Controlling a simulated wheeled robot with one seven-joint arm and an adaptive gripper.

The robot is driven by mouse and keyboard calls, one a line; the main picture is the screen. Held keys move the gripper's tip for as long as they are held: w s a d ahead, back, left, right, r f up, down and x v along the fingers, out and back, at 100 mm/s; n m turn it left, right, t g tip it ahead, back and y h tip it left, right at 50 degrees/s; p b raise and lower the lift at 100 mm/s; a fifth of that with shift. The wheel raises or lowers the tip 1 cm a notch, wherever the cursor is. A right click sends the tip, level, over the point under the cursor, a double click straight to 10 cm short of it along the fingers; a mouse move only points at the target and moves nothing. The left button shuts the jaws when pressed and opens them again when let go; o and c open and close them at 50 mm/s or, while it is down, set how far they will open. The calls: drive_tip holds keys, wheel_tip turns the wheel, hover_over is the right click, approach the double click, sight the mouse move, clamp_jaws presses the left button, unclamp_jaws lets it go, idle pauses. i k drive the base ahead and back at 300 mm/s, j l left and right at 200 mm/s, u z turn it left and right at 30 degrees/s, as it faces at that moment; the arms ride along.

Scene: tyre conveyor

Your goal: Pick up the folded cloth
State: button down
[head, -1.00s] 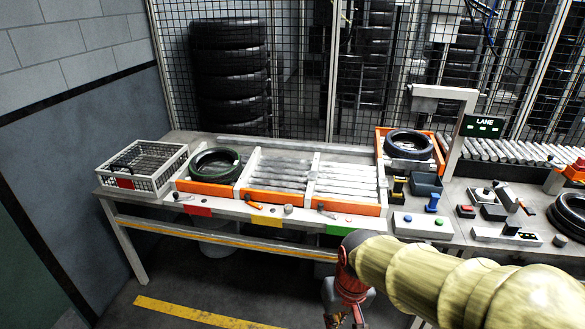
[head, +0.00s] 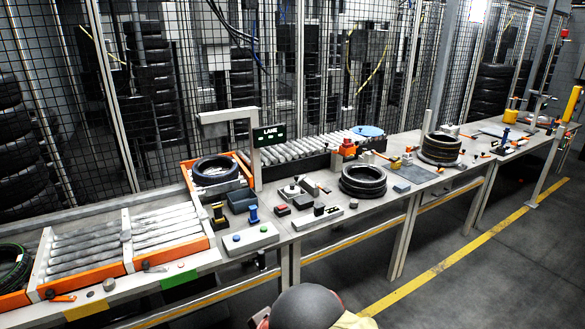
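I cannot pick out a folded cloth with certainty in the head view. A flat grey-green rectangle (head: 415,174) lies on the bench between two tyre stacks, but I cannot tell whether it is cloth or a mat. A flat blue round thing (head: 367,131) sits at the right end of the roller lane. My gripper is out of view; only a dark rounded part of my arm shows at the bottom edge, in front of the bench.
Black tyres (head: 363,182) lie stacked mid-bench, with another stack (head: 440,148) further right. A tyre (head: 215,169) lies in an orange-sided tray. A button box (head: 249,238) stands at the front edge. Mesh fencing closes the back. The floor in front is clear, with a yellow line (head: 458,247).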

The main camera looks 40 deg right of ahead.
sight(403, 186)
drive_tip(key=z, duration=2.05)
drive_tip(key=u, duration=1.2)
drive_tip(key=i+l, duration=0.9)
drive_tip(key=l, duration=0.25)
drive_tip(key=i+l+z, duration=0.1)
drive_tip(key=i+l, duration=0.8)
drive_tip(key=l, duration=0.25)
drive_tip(key=i+l+z, duration=0.1)
drive_tip(key=i+l, duration=0.85)
drive_tip(key=l, duration=0.1)
